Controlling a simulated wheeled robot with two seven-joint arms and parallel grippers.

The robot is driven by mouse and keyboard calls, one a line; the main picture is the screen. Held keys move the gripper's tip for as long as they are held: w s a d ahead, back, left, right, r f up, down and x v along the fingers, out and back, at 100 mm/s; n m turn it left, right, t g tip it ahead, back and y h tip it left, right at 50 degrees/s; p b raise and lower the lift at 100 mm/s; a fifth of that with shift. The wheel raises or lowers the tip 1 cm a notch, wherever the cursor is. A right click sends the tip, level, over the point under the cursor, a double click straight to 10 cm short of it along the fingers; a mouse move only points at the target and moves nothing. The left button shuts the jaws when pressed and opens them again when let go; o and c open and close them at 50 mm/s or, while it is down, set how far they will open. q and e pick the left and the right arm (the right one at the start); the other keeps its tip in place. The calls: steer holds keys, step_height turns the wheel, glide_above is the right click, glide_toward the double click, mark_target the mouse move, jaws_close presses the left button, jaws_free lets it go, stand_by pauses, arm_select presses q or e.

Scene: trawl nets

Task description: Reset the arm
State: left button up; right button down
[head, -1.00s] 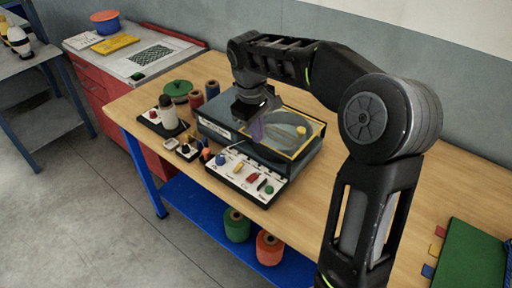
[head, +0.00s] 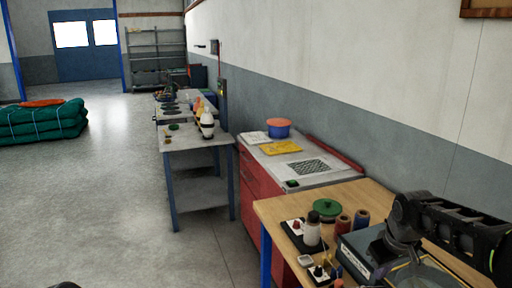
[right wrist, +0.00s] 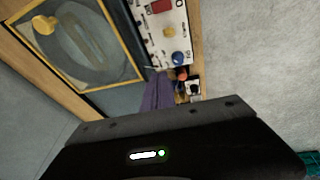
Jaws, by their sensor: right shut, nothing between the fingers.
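My right arm (head: 455,222) comes in at the lower right of the head view, with its gripper pointing down over a grey-blue box (head: 358,258) on the wooden table. The right wrist view shows the right gripper's purple fingers (right wrist: 157,92) together and empty. I cannot tell the exact gap between fingertips and box.
A red cabinet (head: 250,185) and a grey table (head: 190,137) stand beyond.

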steer(key=a+f+m+t+y, duration=0.1)
steer(key=a+f+y, duration=0.1)
steer(key=a+f, duration=0.75)
steer(key=a+f+m+y, duration=0.1)
steer(key=a+f, duration=0.6)
steer(key=f, duration=0.5)
steer(key=s+a+f+g, duration=0.1)
steer(key=s+a+f, duration=0.2)
steer(key=s, duration=0.6)
steer(key=s+a+f+m+g+y, duration=0.1)
steer(key=s+a+f, duration=0.3)
steer(key=s+f, duration=0.4)
steer(key=s+a+f+m+g, duration=0.1)
steer(key=s+f, duration=0.4)
steer(key=s, duration=0.6)
steer(key=shift+a+f+g+y, duration=0.35)
steer(key=shift+a+g, duration=0.25)
steer(key=shift+a, duration=0.6)
steer(key=shift+w, duration=0.1)
steer(key=shift+d+m, duration=0.1)
steer(key=shift+m, duration=0.2)
